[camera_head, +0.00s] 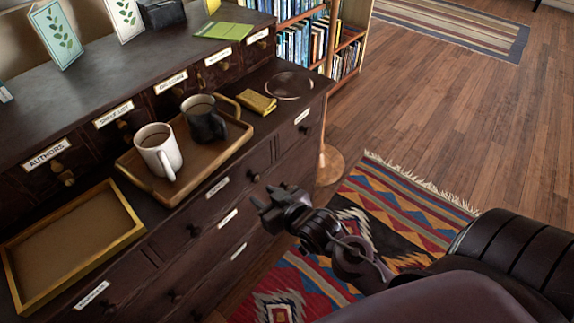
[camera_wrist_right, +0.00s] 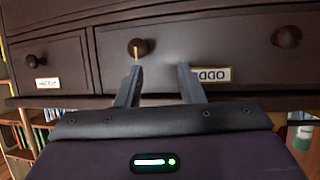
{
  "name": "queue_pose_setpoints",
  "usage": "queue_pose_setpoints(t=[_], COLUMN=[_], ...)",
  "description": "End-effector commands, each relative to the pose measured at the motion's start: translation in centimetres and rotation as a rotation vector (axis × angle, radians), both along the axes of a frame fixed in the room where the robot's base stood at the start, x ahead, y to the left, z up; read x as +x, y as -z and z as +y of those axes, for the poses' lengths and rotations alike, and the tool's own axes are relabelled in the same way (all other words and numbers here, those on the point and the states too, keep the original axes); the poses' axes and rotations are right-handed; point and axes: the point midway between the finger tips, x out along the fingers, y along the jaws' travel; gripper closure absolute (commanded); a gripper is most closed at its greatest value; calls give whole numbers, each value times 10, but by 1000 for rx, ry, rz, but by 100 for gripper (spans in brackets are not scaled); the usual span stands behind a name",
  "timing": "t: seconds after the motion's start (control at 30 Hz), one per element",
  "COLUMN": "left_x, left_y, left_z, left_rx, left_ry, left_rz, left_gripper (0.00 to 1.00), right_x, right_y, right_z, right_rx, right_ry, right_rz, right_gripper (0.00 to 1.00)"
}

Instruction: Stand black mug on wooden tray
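The black mug (camera_head: 203,118) stands upright on the brown wooden tray (camera_head: 215,158) with raised handles, on the dark cabinet's lower ledge. A white mug (camera_head: 158,150) stands beside it on the same tray, to its left. My right gripper (camera_head: 265,205) is in front of the cabinet drawers, below and to the right of the tray, apart from both mugs. In the right wrist view its two fingers (camera_wrist_right: 160,85) are spread and empty, facing drawer fronts. My left gripper is not in view.
A shallow gold-rimmed tray (camera_head: 128,210) lies empty at the ledge's left end. A yellow book (camera_head: 256,102) and a round dish (camera_head: 290,85) are right of the mugs. Cards and a green booklet (camera_head: 223,31) are on the upper shelf. Open floor lies to the right.

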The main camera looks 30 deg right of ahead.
Motion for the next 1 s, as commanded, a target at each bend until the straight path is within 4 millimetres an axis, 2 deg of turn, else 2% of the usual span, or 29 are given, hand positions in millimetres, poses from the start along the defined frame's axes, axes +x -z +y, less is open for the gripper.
queue_pose_setpoints(t=[0.03, 0.1, 0.2, 0.3, 0.4, 0.5, 1.0], left_x=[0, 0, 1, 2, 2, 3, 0], left_y=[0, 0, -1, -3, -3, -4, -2], left_z=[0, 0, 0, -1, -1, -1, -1], left_rx=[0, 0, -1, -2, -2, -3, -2], left_ry=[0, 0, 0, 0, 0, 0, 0], left_rz=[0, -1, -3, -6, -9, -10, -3], left_gripper=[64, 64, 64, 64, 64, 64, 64], right_x=[-18, -48, -99, -142, -168, -177, -177], right_y=[44, 95, 150, 181, 195, 200, 200], right_z=[3, 7, 15, 20, 24, 25, 25], right_rx=[-27, -72, -126, -167, -188, -197, -198], right_ry=[7, 1, -23, -54, -76, -86, -85], right_rz=[160, 374, 650, 855, 972, 1015, 1014], right_gripper=[65, 65, 65, 65, 65, 65, 65])
